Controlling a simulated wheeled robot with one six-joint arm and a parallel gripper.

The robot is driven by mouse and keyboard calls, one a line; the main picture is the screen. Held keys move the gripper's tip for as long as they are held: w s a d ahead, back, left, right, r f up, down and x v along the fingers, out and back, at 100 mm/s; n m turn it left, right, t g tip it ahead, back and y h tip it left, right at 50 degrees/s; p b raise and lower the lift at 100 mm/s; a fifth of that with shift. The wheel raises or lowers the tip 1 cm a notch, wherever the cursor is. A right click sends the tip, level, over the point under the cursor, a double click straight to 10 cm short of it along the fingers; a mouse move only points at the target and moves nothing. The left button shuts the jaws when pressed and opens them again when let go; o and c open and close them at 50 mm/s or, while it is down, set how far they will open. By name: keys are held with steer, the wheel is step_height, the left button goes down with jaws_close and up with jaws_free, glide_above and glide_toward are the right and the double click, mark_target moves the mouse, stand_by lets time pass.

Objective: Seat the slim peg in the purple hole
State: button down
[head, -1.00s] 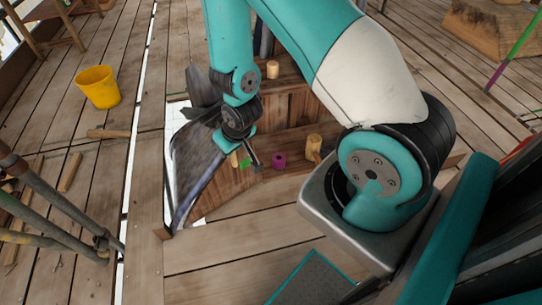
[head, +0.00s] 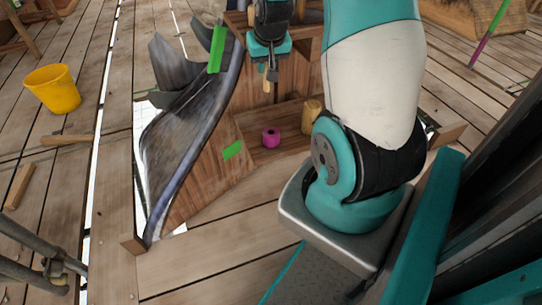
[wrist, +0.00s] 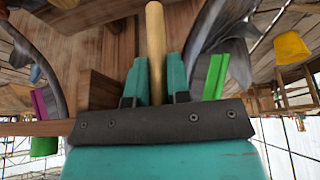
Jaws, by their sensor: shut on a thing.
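The slim peg is a thin, light wooden rod (head: 266,82), and it also shows in the wrist view (wrist: 156,40). My gripper (head: 267,66) is shut on it, with the teal fingers on either side in the wrist view (wrist: 156,78). In the head view the peg points down below the fingers, in the air. The peg and block are apart. The block does not show clearly in the wrist view.
A thicker wooden cylinder (head: 312,112) stands right of the purple block. A curved grey slate roof piece (head: 190,125) with green tape (head: 217,50) rises to the left. A yellow bucket (head: 53,90) stands on the planks. Bare planks (head: 215,245) lie in front.

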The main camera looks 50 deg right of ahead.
steer(key=b, duration=0.7)
glide_toward(270, 128)
steer(key=x, duration=0.6)
steer(key=shift+w, duration=0.1)
